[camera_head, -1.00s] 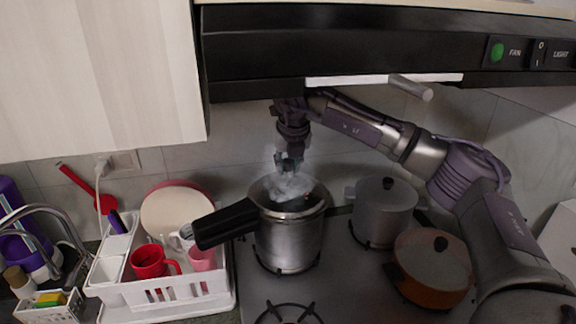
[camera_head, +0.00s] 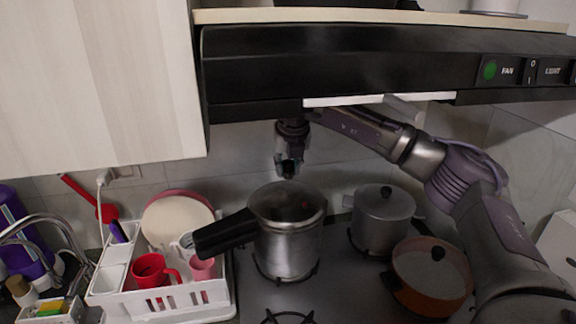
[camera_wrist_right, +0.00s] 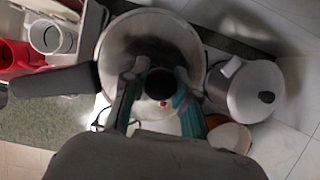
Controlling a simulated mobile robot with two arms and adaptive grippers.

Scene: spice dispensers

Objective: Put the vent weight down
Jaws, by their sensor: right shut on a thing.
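The pressure cooker (camera_head: 288,247) stands on the stove with its lid (camera_head: 270,206) on and its long black handle (camera_head: 224,233) pointing left. My right gripper (camera_head: 288,171) points down just above the far part of the lid. In the right wrist view its two teal-edged fingers (camera_wrist_right: 157,92) are shut on a small dark round thing, which I take for the vent weight (camera_wrist_right: 160,84). The weight is over the lid; whether it touches the vent cannot be told. A small red spot shows on the lid beside it. My left gripper is out of view.
A grey lidded pot (camera_head: 384,222) and an orange pan (camera_head: 431,277) stand right of the cooker. A white dish rack (camera_head: 178,303) with cups and plates is at left. The black range hood (camera_head: 350,60) hangs above my right arm. A front burner is bare.

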